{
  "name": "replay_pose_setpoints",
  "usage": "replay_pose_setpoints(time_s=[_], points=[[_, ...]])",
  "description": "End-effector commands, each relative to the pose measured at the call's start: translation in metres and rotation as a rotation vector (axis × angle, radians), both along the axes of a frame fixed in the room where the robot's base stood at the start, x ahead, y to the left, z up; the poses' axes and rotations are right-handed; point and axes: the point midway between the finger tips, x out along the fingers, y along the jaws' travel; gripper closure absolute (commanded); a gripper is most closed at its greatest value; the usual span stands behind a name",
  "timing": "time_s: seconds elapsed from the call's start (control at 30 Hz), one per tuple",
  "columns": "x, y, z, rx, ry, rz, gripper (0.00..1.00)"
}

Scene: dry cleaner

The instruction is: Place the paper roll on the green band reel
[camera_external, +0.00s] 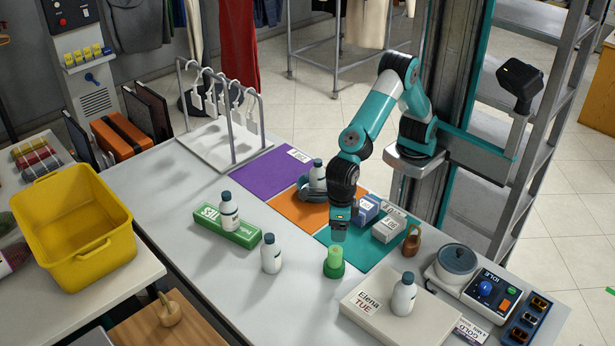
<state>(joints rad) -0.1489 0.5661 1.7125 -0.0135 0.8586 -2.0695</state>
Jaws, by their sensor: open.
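A green band reel (333,267) stands upright on the table by the near edge of the teal mat. A narrower pale green cylinder rises from its wider lower part; I cannot tell whether this is the reel's own core or a separate roll. I cannot pick out a paper roll with certainty. My gripper (339,234) points straight down just above and slightly right of the reel's top. It is open, with nothing visible between its fingers, which look small and dark here.
Small boxes (386,229) and a brown padlock-like thing (411,243) lie right of my gripper. The left tabletop is largely clear.

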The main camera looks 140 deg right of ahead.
Motion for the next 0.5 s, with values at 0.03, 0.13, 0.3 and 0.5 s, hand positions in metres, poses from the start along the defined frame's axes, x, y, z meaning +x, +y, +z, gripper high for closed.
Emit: replay_pose_setpoints(time_s=[0.03, 0.13, 0.3, 0.5], points=[[-0.009, 0.004, 0.011, 0.012, -0.007, -0.050, 0.31], [-0.040, 0.017, 0.033, 0.054, -0.012, -0.232, 0.31], [-0.121, 0.042, 0.072, 0.156, 0.027, -0.672, 0.31], [-0.222, 0.062, 0.093, 0.249, 0.149, -1.177, 0.31]])
